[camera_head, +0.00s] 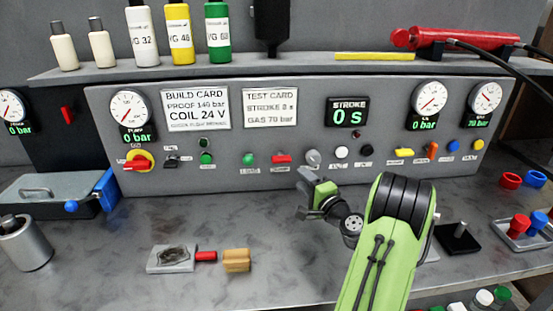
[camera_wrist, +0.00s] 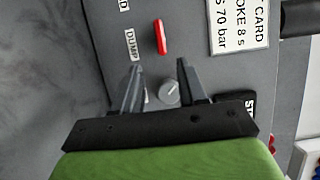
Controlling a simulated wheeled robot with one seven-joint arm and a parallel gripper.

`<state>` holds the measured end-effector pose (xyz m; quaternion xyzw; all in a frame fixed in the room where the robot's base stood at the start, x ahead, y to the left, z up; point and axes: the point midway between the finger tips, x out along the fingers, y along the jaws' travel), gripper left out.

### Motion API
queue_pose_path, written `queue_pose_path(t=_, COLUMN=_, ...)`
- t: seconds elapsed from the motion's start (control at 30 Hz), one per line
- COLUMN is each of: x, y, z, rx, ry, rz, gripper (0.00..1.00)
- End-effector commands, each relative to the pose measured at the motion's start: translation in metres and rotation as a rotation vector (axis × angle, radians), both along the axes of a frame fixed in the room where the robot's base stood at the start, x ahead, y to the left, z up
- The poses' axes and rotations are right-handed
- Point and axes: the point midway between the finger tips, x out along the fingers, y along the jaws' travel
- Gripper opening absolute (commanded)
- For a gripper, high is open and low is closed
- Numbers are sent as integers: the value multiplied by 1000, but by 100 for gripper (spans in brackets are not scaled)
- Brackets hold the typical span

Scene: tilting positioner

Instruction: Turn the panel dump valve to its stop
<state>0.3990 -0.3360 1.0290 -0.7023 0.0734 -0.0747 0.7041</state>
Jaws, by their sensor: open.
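The dump valve (camera_head: 281,159) is a small red lever on the grey panel, lying level above its label. In the wrist view the red lever (camera_wrist: 160,37) shows beside a label reading DUMP (camera_wrist: 130,45), ahead of the fingertips. My gripper (camera_wrist: 160,78) is open, with nothing held. A grey round knob (camera_wrist: 169,92) appears between its fingers, and I cannot tell how far off it is. In the head view my gripper (camera_head: 305,182) is in front of the panel, below and right of the red lever, apart from it.
A green button (camera_head: 249,159) is left of the lever, and the grey knob (camera_head: 313,157) is right of it. Another red lever on a yellow disc (camera_head: 139,160) is at the panel's left.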

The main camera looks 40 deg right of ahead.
Motion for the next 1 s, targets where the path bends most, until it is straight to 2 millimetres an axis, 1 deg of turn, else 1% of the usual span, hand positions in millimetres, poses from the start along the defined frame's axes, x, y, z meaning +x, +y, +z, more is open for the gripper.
queue_pose_path(t=0.03, x=15, y=-1, z=4, rx=-3, ry=-1, rz=8, gripper=42)
queue_pose_path(t=0.3, x=82, y=-14, z=4, rx=-5, ry=-2, rz=6, gripper=42)
queue_pose_path(t=0.4, x=102, y=-19, z=3, rx=-4, ry=-2, rz=6, gripper=42)
queue_pose_path(t=0.5, x=116, y=-22, z=2, rx=-2, ry=-1, rz=5, gripper=42)
queue_pose_path(t=0.63, x=124, y=-25, z=2, rx=-1, ry=-1, rz=3, gripper=42)
queue_pose_path(t=0.83, x=124, y=-25, z=1, rx=0, ry=0, rz=2, gripper=42)
queue_pose_path(t=0.87, x=124, y=-25, z=1, rx=0, ry=0, rz=2, gripper=40)
queue_pose_path(t=1.0, x=124, y=-25, z=1, rx=-1, ry=0, rz=2, gripper=18)
